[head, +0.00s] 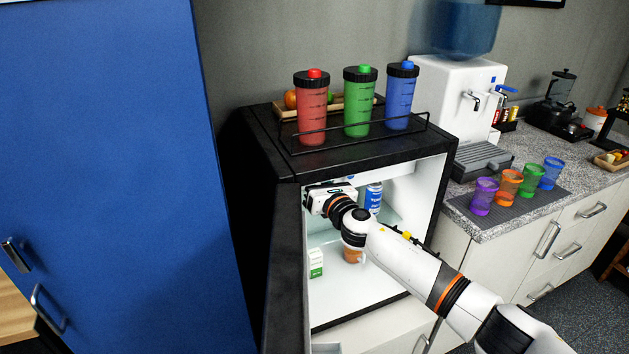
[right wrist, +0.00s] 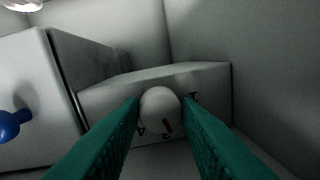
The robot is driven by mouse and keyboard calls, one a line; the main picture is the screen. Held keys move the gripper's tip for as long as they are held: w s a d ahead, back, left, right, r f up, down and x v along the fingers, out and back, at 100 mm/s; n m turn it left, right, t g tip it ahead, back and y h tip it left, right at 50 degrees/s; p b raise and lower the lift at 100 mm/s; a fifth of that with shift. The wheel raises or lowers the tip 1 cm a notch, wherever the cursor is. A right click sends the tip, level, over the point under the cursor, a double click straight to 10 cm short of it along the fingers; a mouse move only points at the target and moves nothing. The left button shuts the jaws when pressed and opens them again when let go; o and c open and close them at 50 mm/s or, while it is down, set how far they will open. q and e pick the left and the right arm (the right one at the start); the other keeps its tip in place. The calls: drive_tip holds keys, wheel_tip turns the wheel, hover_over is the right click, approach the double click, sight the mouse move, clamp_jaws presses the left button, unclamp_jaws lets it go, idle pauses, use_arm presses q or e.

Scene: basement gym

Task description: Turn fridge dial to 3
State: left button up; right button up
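The fridge dial (right wrist: 160,106) is a round pale knob on the front of a white box inside the fridge, in the right wrist view. A dark red mark on it points to its lower right. My left gripper is not in view.
Red (head: 312,110), green (head: 358,102) and blue (head: 400,97) shakers stand on the fridge top. A blue-labelled can (head: 373,197) and a small carton (head: 315,263) are inside the fridge. A blue cabinet (head: 100,170) is at left. Coloured cups stand on the counter (head: 500,223).

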drive_tip(key=o, duration=0.4)
drive_tip(key=v, duration=1.2)
drive_tip(key=shift+p, duration=0.4)
